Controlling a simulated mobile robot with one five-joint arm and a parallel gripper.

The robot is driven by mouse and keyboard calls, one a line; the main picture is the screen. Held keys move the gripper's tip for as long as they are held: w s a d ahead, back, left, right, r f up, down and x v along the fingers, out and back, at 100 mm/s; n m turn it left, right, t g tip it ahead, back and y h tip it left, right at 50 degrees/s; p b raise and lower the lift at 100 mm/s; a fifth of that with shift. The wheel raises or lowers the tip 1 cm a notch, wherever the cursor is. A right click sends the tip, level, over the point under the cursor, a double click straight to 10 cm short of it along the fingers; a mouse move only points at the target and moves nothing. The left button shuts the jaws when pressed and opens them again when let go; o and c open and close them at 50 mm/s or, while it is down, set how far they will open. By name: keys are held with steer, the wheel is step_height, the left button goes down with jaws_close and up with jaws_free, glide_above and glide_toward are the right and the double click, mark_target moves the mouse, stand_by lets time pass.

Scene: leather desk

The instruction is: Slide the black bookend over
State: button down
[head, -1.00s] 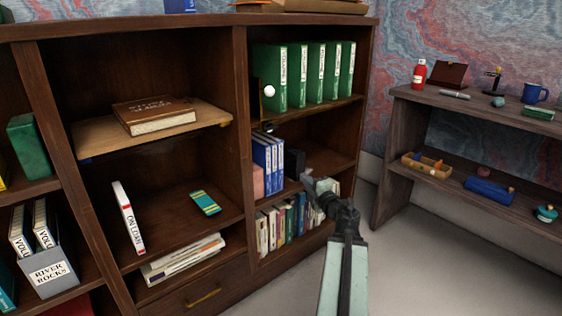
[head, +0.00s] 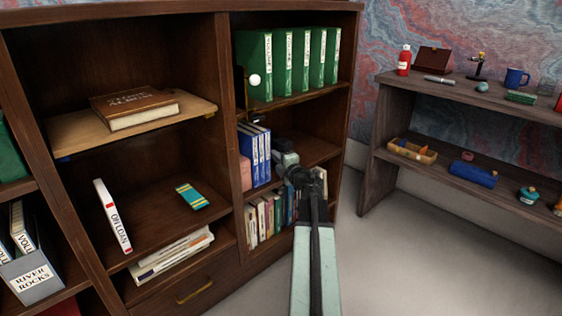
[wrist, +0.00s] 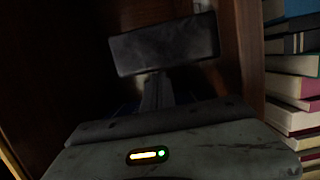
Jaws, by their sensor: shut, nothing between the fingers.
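In the head view my gripper (head: 284,158) is inside the middle shelf of the right bookcase column, just right of the blue binders (head: 255,155).
Several books (head: 268,215) fill the shelf below, close under my arm. Green binders (head: 288,65) stand above. The bookcase's right side wall bounds the space. A side table (head: 380,170) stands to the right.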

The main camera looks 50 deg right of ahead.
steer(key=shift+w, duration=0.15)
steer(key=d, duration=0.8)
steer(key=s+d, duration=0.1)
steer(key=d, duration=1.5)
steer(key=shift+s+d, duration=0.3)
steer(key=shift+s, duration=0.05)
steer(key=shift+a, duration=0.1)
